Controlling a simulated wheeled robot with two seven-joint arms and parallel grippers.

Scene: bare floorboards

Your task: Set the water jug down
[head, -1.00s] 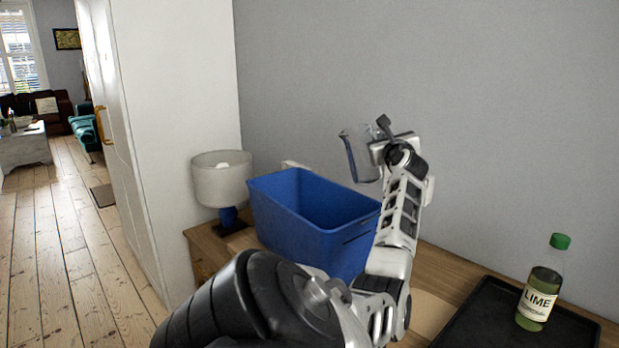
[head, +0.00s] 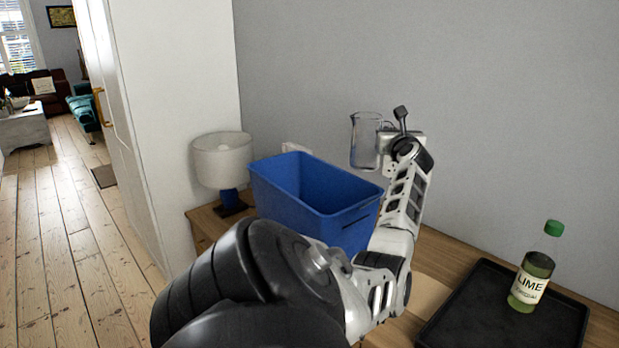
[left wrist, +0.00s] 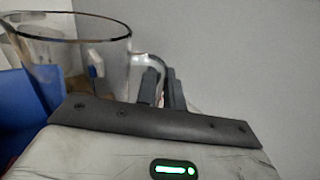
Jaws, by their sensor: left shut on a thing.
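The clear glass water jug (head: 365,143) is in the air, upright, behind and above the right end of the blue bin in the head view. My left gripper (head: 387,134) is at the jug's right side. In the left wrist view the jug (left wrist: 110,70) fills the upper left, and the left gripper's dark fingers (left wrist: 160,88) are shut on its handle. The jug looks empty. Its base is hidden in the wrist view. My right gripper is not in view.
A blue bin (head: 285,190) stands on the wooden cabinet (head: 455,252), with a lamp (head: 222,162) to its left. A black tray (head: 465,310) at the right holds a lime bottle (head: 532,270). A grey wall is behind. Some wood between bin and tray is bare.

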